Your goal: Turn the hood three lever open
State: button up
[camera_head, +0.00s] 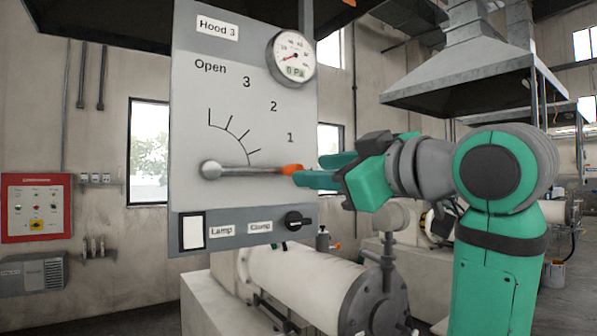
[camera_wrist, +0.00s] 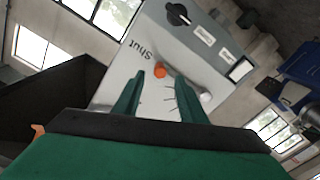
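The hood three lever is a grey rod (camera_head: 245,170) with a round pivot (camera_head: 210,170) at the left and an orange tip (camera_head: 291,169) at the right. It lies about level on the grey Hood 3 panel (camera_head: 185,120), below the 1 mark. In the wrist view the orange tip (camera_wrist: 161,70) is beside the word Shut (camera_wrist: 139,51). My gripper (camera_head: 307,170) is at the tip from the right, its green fingers apart. In the wrist view the tip shows between the open fingertips (camera_wrist: 159,76); whether they touch it cannot be told.
A gauge (camera_head: 291,56) reading 0 Pa sits at the panel's upper right. A lamp switch (camera_head: 192,231) and a black clamp knob (camera_head: 294,221) are on the strip below. A white mill cylinder (camera_head: 305,280) stands underneath. The panel face above the lever is clear.

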aim_at(254, 170)
jog(key=shift+x, duration=3.15)
jog(key=shift+w, duration=0.1)
grip_shut()
